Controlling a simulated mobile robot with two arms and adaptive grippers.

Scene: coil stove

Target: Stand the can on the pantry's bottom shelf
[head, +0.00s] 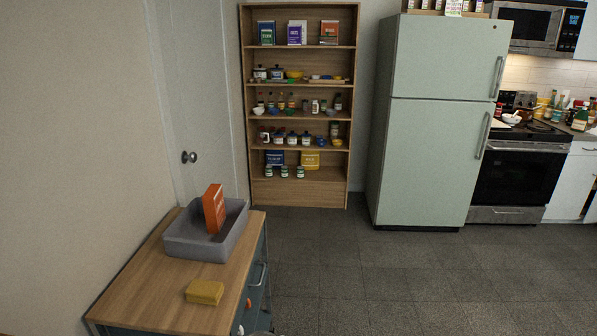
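The pantry (355,100) is a tall open wooden shelf unit against the back wall. Its bottom shelf (330,173) holds a blue box (275,158), a yellow box (310,160) and three small labelled containers, one of them at the left (269,172). These stand upright in a front row; I cannot tell whether they are cans or jars. There is bare shelf to their right. I cannot single out the task's can. Neither of my grippers is in view.
A wooden-topped cart (150,290) stands near left, with a grey bin (190,248) holding an orange box (214,208), and a yellow block (204,292). The fridge (440,150) and stove (520,180) are right. Floor (340,260) before the pantry is clear.

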